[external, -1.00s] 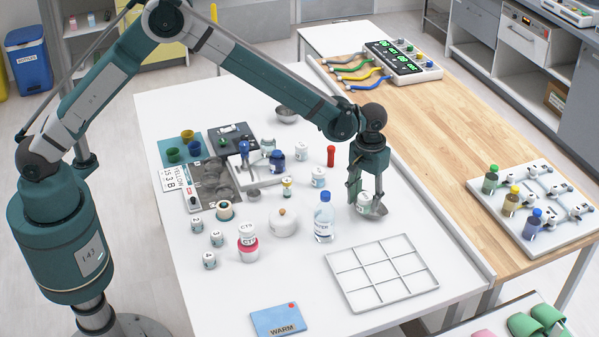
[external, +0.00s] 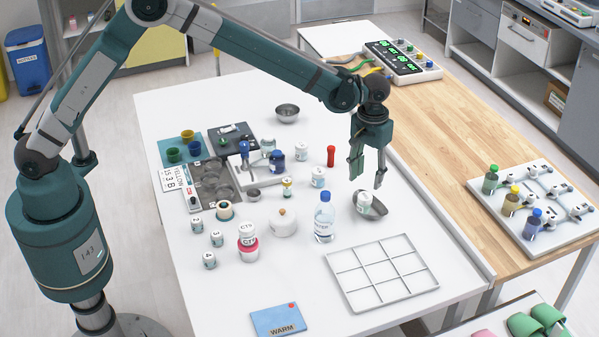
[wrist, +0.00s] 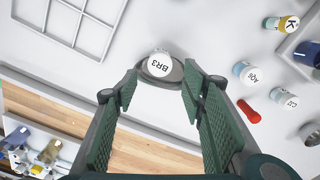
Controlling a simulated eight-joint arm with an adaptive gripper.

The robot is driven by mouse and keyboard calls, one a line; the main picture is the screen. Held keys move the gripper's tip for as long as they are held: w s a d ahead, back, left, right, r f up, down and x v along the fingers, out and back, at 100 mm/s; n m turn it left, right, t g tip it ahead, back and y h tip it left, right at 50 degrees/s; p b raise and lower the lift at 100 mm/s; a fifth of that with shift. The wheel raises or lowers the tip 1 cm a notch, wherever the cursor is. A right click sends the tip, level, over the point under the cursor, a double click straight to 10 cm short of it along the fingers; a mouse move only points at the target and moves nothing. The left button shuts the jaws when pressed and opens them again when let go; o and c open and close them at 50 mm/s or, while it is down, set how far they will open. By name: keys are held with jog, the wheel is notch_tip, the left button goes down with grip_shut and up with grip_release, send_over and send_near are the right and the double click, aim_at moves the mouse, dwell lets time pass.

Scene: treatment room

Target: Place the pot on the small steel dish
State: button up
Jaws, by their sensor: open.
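A small white pot (external: 364,201) labelled BR3 sits in a shallow grey steel dish (external: 378,211) on the white table, right of the water bottle. The pot looks slightly tilted and toward one side of the dish. In the wrist view the pot (wrist: 160,63) shows its lid label, with the dish rim (wrist: 174,74) around its near side. My gripper (external: 366,181) is open and empty above the pot, its fingers apart from it. In the wrist view my gripper (wrist: 160,85) has one finger on each side of the pot and dish.
A water bottle (external: 324,218) stands close on the left, a white wire grid (external: 352,286) lies in front. Other steel bowls (external: 287,114) and small dishes (external: 253,195) stand farther back, among several similar white pots (external: 318,177). The table's right edge is clear.

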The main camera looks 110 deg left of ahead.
jog(key=shift+r, duration=1.95)
jog(key=s+d+r+m+t, duration=0.1)
jog(key=s+d+r+m, duration=0.1)
jog(key=s+d+r, duration=0.6)
jog(key=s+d+r+m+t+y, duration=0.1)
jog(key=d+r+m, duration=0.2)
jog(key=d+r, duration=0.65)
jog(key=s+d+r+m+t, duration=0.15)
jog(key=s+d+r, duration=0.35)
jog(key=d, duration=0.8)
jog(key=s+d+r+m+t, duration=0.2)
jog(key=s+d+m, duration=0.2)
jog(key=s+d, duration=0.85)
jog(key=s+d+f+m+t, duration=0.1)
jog(key=s+d+f+m, duration=0.1)
jog(key=s, duration=0.5)
jog(key=s+d+f+m+h, duration=0.1)
jog(key=s+d+f+m, duration=0.1)
jog(key=s+d+f, duration=0.2)
jog(key=s+d, duration=0.2)
jog(key=s, duration=0.2)
jog(key=shift+s+t, duration=0.2)
jog(key=shift+t, duration=0.15)
